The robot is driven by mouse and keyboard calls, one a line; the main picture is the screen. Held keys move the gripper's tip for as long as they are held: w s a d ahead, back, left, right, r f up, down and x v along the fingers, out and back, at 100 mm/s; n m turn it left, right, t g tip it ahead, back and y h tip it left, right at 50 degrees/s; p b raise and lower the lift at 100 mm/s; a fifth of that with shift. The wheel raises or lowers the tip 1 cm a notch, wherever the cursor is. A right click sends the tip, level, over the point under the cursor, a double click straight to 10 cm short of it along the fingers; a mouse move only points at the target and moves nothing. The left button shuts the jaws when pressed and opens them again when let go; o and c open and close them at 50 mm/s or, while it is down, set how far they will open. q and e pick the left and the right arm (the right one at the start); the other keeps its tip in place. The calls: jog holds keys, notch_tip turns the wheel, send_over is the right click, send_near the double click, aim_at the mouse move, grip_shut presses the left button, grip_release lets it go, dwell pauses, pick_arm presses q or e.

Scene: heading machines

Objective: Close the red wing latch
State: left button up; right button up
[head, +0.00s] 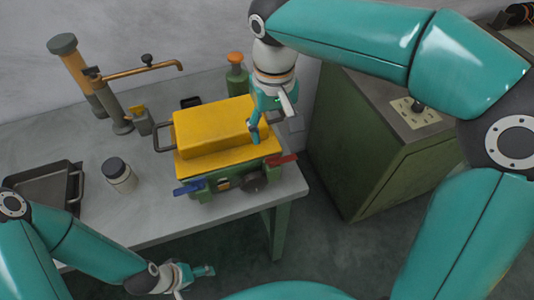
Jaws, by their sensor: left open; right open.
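The red wing latch (282,160) sticks out at the front right corner of a green machine with a yellow lid (213,128). It points outward to the right; its exact angle is hard to tell. A matching blue latch (188,188) is at the front left corner. My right gripper (257,127) is open and empty, above the right part of the lid and behind the red latch. Whether it touches the lid cannot be told. My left gripper (203,272) is open and empty, low in front of the bench, well away from the latch.
A dark round knob (253,182) sits on the machine's front between the latches. A jar (119,175), a dark tray (46,186) and a brass tap (143,70) are on the grey bench to the left. A green cabinet (360,150) stands right, past a gap.

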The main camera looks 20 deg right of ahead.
aim_at(272, 157)
notch_tip(272, 157, down, 9)
jog(key=shift+s+r, duration=0.1)
dwell(0.3)
